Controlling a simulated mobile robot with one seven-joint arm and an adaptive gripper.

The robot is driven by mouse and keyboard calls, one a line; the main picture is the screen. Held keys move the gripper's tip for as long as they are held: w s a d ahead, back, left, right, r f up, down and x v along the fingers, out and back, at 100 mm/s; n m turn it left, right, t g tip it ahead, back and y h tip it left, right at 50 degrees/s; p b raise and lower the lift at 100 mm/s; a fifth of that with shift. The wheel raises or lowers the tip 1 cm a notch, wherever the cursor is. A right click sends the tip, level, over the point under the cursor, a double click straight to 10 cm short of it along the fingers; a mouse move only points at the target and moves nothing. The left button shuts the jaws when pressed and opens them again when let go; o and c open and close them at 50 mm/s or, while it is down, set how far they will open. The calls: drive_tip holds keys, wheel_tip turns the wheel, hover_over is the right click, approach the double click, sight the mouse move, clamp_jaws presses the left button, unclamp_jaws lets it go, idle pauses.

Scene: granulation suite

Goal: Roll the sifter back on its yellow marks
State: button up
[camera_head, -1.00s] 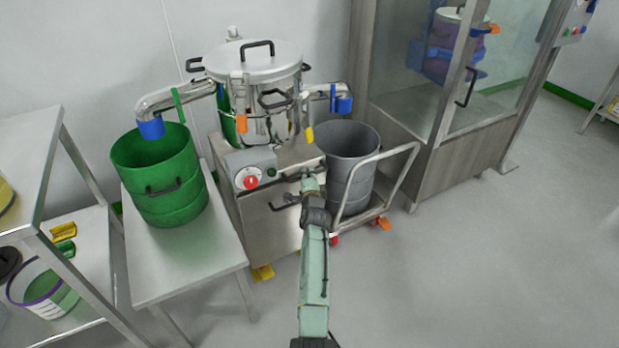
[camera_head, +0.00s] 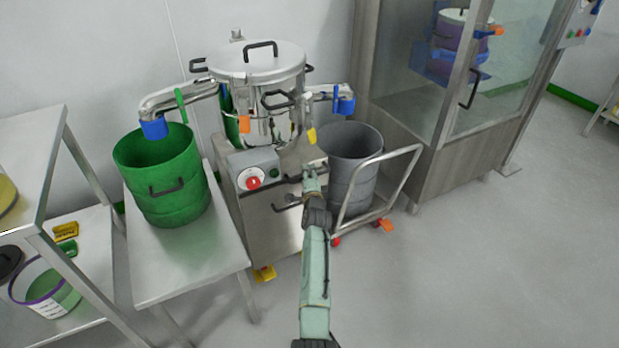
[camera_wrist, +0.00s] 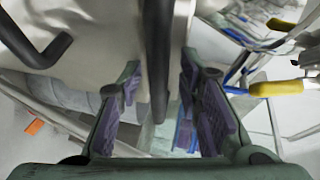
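The sifter is a steel drum (camera_head: 262,92) with a round lid, on a steel cabinet body (camera_head: 270,225) with a red knob. Its side outlets end in blue cuffs. A yellow piece (camera_head: 263,273) shows on the floor at the cabinet's front foot; I cannot tell whether it is a mark or a wheel part. My gripper (camera_head: 313,180) is at the cabinet's upper right front corner, by a dark handle bar. In the wrist view, the open gripper (camera_wrist: 160,110) has a dark bar (camera_wrist: 158,60) between its fingers, with gaps on both sides.
A green bin (camera_head: 162,180) stands on a steel table (camera_head: 190,275) close to the left. A grey bin (camera_head: 350,165) sits on a low trolley with a rail (camera_head: 408,165) close to the right. A glazed cabinet (camera_head: 435,140) is behind right. Floor at front right (camera_head: 480,270) is clear.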

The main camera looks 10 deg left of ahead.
drive_tip(key=v, duration=1.2)
